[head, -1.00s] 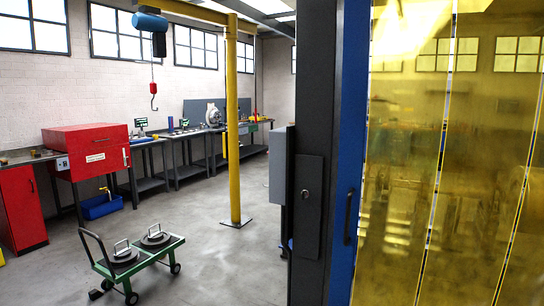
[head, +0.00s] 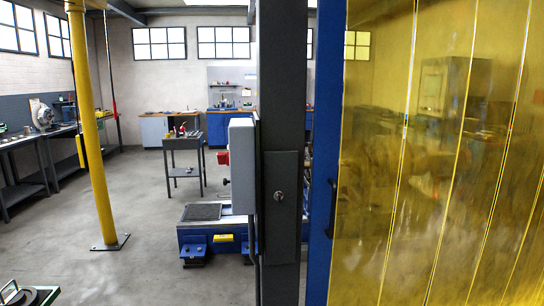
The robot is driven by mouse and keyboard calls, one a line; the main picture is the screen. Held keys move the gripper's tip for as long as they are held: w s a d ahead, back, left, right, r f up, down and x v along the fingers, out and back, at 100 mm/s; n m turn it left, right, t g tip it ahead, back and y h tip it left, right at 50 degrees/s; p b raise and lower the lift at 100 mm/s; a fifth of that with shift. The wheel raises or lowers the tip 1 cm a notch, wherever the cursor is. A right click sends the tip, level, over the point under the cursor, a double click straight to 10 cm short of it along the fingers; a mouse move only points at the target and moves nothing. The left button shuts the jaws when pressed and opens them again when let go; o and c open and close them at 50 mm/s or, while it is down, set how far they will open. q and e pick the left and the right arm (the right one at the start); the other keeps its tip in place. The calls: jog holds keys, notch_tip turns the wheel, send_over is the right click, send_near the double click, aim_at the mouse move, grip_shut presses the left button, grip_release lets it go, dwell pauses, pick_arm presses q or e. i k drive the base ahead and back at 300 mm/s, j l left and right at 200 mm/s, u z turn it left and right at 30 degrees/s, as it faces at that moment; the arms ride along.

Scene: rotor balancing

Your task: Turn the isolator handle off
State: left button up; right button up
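No isolator handle can be made out with certainty. A grey box (head: 242,165) is seen from its side, next to a dark post (head: 279,80). A small red part (head: 223,158) shows at the left edge of the grey box; I cannot tell whether it is a handle or which way it is set. The front of the box is turned away from me. Neither of my grippers is in view.
A yellow see-through strip curtain (head: 435,160) and a blue frame (head: 322,150) fill the right. A blue machine base (head: 205,242) stands low behind the post. A yellow column (head: 88,130), a small cart (head: 183,142) and a bench (head: 30,137) are left. Grey floor between them is clear.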

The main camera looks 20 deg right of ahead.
aim_at(223, 158)
jog(key=i+j+z, duration=0.1)
jog(key=j+z, duration=0.35)
jog(key=j, duration=0.4)
jog(key=j+z, duration=0.5)
jog(key=j, duration=0.3)
jog(key=i+j+z, duration=0.1)
jog(key=j, duration=0.2)
jog(key=i+j, duration=0.25)
jog(key=i+j+z, duration=0.15)
jog(key=j, duration=0.25)
jog(key=i+j, duration=0.15)
jog(key=j, duration=0.2)
jog(key=l+z, duration=0.05)
